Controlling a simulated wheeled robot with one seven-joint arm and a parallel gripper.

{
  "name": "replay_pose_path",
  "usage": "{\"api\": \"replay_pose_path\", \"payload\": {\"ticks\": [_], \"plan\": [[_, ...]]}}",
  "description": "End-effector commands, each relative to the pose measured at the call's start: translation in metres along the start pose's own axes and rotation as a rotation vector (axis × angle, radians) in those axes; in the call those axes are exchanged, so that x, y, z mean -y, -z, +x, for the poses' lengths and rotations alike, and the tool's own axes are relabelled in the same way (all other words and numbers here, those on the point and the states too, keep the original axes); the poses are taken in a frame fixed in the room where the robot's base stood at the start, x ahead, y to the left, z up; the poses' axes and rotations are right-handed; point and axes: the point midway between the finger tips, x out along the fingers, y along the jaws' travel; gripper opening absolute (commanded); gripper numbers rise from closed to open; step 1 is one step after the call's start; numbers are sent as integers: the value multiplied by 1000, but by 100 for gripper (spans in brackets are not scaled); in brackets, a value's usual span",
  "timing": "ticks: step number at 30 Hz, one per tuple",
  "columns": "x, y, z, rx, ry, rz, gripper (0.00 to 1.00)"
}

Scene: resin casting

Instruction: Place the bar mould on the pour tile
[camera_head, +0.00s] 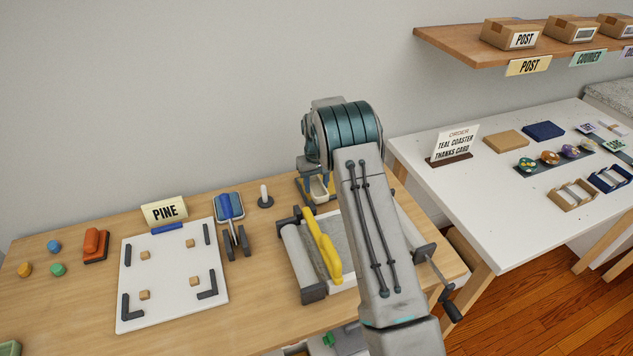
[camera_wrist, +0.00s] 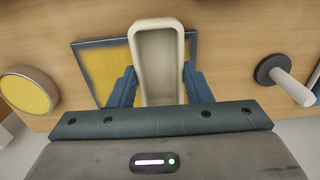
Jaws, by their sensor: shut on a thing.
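The bar mould (camera_wrist: 160,62) is a cream, long open trough with rounded corners, and it looks empty. My gripper (camera_wrist: 160,88) is shut on it, one blue finger against each long side. In the head view my gripper (camera_head: 318,188) is at the back of the wooden bench with the mould (camera_head: 319,194) between its fingers. A yellow square tile with a dark border (camera_wrist: 98,72), likely the pour tile, lies beneath the mould in the wrist view. Its edge (camera_head: 302,190) shows in the head view, mostly hidden by my arm. I cannot tell whether the mould touches it.
A dark-based peg (camera_head: 265,198) stands left of the gripper; a round yellow-topped thing (camera_wrist: 30,90) shows in the wrist view. A roller press with a yellow handle (camera_head: 325,250) sits just in front. A white board (camera_head: 172,275) and a PINE sign (camera_head: 164,211) are further left.

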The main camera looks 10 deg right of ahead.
Motion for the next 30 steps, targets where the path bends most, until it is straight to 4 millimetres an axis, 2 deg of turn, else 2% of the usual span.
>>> {"api": "replay_pose_path", "payload": {"ticks": [11,12,14,24,26,30], "plan": [[0,0,7,-1,0,0,22],[0,0,6,-1,0,0,53],[0,0,5,-1,0,0,66],[0,0,2,-1,-1,0,66],[0,1,-2,-3,-1,0,66],[0,1,-26,-7,-1,0,66]]}}
